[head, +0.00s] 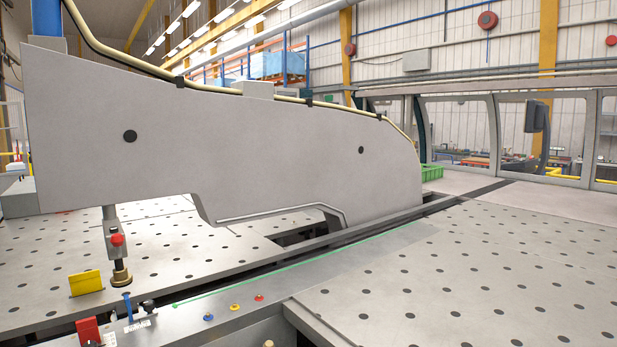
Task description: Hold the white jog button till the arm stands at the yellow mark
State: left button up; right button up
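The large grey machine arm (270,140) spans the middle of the head view above the perforated table. A rod with a red knob and brass foot (121,274) hangs under its left end. A yellow plate (86,282), perhaps the yellow mark, stands on the table just left of the brass foot, with a gap between them. I cannot make out a clear white jog button. A small pale round piece (268,343) shows at the bottom edge, and I cannot tell whether it is the button. Neither of my grippers is in view.
Blue (208,317), yellow (234,307) and red (258,297) buttons sit on the front rail. A red block (88,330) and blue upright piece (128,305) are at lower left. A green line (290,264) runs along the rail. The right perforated table (480,275) is clear.

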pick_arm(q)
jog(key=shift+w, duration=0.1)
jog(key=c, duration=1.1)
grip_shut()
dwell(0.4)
